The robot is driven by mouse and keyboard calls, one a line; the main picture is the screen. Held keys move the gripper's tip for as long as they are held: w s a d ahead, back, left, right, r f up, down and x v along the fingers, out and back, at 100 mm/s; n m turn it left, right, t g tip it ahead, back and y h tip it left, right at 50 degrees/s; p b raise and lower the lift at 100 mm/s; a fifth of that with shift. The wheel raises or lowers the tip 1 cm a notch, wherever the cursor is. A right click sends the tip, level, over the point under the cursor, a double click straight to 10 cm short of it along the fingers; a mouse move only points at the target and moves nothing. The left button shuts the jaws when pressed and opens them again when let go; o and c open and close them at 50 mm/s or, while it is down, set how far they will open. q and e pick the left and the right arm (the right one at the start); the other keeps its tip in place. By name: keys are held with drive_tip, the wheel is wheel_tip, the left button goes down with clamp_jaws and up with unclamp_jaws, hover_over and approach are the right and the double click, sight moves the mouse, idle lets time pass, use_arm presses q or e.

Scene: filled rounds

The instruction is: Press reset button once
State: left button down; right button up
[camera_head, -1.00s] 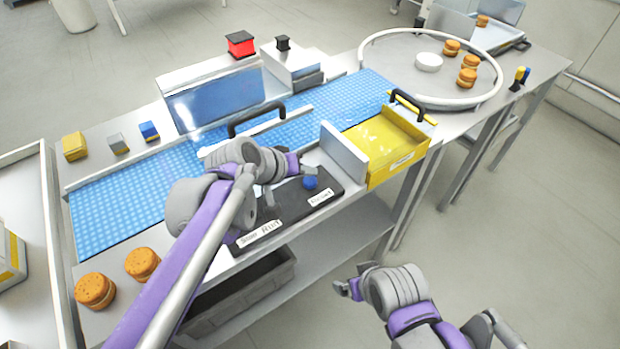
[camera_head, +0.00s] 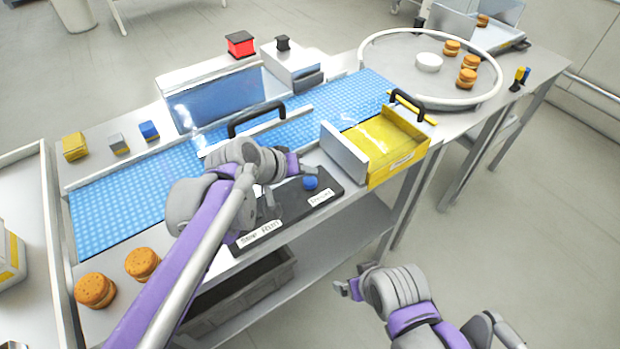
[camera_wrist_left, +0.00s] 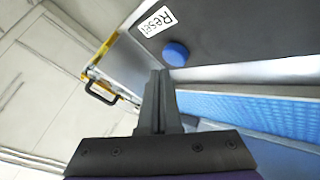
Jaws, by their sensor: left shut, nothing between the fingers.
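The blue reset button (camera_head: 310,183) sits on a dark panel (camera_head: 290,205) at the front edge of the table. In the left wrist view the button (camera_wrist_left: 175,53) is a round blue cap beside a white label (camera_wrist_left: 155,21) reading "Reset". My left gripper (camera_head: 308,168) is shut and empty, with its tips close to the button. In the wrist view the shut fingertips (camera_wrist_left: 160,74) are just short of the button in the picture; I cannot tell if they touch it. My right gripper (camera_head: 347,288) hangs in front of the table, away from the panel.
A yellow tray (camera_head: 400,170) with a grey front plate stands right of the panel. A blue conveyor (camera_head: 130,200) runs behind it. A second label (camera_head: 262,232) is on the panel's left end. A grey bin (camera_head: 240,300) sits on the shelf below.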

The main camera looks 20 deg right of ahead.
sight(307, 184)
use_arm(q)
drive_tip(key=shift+f, duration=0.1)
drive_tip(key=shift+f, duration=0.35)
drive_tip(key=shift+f+b, duration=0.45)
drive_tip(key=shift+f, duration=0.05)
idle(0.8)
drive_tip(key=shift+r, duration=0.1)
drive_tip(key=shift+r+p, duration=0.8)
drive_tip(key=shift+r, duration=0.05)
drive_tip(key=shift+r+p, duration=1.9)
drive_tip(key=shift+r, duration=0.65)
drive_tip(key=shift+f, duration=0.1)
